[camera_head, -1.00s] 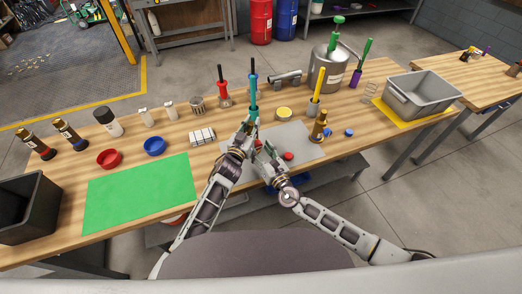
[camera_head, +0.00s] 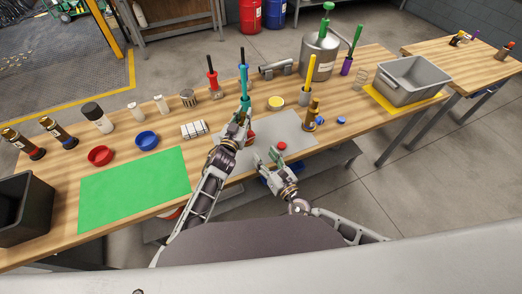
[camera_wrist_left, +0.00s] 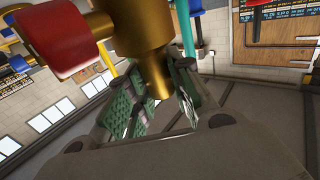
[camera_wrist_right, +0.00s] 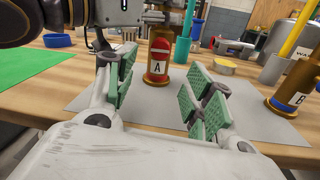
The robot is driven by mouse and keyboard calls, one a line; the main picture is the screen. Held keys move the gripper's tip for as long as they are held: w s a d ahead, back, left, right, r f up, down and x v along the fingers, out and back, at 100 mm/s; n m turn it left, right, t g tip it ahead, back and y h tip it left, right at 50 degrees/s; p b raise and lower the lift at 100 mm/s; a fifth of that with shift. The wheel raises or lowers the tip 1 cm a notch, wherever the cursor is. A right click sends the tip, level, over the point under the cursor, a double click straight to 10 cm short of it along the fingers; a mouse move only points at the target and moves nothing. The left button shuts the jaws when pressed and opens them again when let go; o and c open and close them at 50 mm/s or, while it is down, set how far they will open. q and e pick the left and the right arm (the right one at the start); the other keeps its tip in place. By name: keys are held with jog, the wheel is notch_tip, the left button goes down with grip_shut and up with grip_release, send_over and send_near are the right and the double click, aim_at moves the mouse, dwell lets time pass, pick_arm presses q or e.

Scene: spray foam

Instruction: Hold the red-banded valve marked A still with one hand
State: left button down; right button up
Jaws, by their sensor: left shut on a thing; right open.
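The brass valve with the red band and the label A (camera_wrist_right: 158,62) stands upright on the grey mat (camera_head: 290,127) in the right wrist view. My left gripper (camera_head: 242,114) is shut on its upper brass part, which shows between the green pads in the left wrist view (camera_wrist_left: 157,70). The red part of the valve fills that view's upper left. My right gripper (camera_wrist_right: 160,88) is open and empty, in front of the valve. The valve appears in the gap between its fingers, apart from both pads.
The blue-banded valve B (camera_wrist_right: 297,88) stands on the mat to the right. Teal (camera_head: 244,80) and yellow-handled (camera_head: 307,88) tools stand behind. The green mat (camera_head: 135,177) to the left is bare.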

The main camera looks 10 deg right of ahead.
jog(key=shift+v, duration=1.5)
pick_arm(q)
jog(key=c, duration=1.2)
grip_release()
jog(key=shift+s+a, duration=0.1)
jog(key=shift+s, duration=0.1)
jog(key=shift+v, duration=5.8)
